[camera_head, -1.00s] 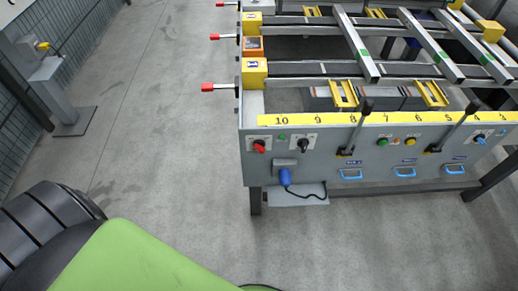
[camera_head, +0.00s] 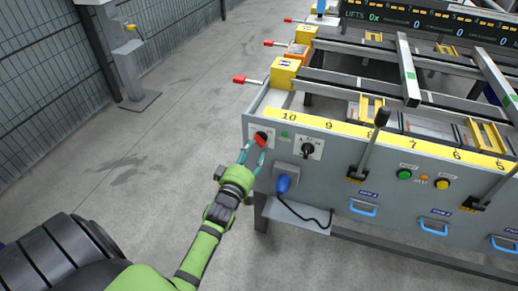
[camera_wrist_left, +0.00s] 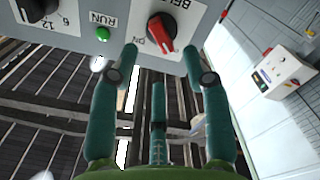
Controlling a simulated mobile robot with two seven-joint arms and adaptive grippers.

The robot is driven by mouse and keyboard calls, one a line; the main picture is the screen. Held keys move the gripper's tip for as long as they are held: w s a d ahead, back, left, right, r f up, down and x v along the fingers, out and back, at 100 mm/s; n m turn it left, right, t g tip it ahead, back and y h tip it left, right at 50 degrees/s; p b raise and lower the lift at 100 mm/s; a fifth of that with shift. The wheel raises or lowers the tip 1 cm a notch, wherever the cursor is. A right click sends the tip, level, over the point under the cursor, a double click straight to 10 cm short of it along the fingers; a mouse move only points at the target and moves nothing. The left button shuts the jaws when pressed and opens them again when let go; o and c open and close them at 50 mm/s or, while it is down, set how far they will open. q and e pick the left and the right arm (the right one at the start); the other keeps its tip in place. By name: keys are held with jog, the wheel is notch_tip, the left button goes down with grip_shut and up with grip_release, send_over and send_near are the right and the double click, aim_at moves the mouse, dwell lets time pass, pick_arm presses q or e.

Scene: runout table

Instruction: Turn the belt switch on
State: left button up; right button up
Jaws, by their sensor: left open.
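The belt switch (camera_head: 262,138) is a red rotary knob on a white plate at the left end of the grey control panel. In the left wrist view the red knob (camera_wrist_left: 161,32) sits under lettering that starts "BEL", with an "ON" mark to its lower left. Its pointer is tilted and does not aim at that mark. My left gripper (camera_head: 253,152) is open in front of the knob. In the wrist view its teal fingers (camera_wrist_left: 159,58) are spread, with the knob just beyond and between the tips; contact is not clear. My right gripper is not in view.
A green RUN lamp (camera_wrist_left: 102,34) and a black selector knob (camera_head: 308,149) are beside the switch. A blue plug (camera_head: 283,183) with a black cable hangs below. A black-handled lever (camera_head: 370,143) stands farther right.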

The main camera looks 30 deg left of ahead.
aim_at(258, 142)
pick_arm(q)
jog(key=x, duration=0.5)
jog(key=shift+w+f, duration=0.1)
jog(key=shift+w, duration=0.2)
grip_shut()
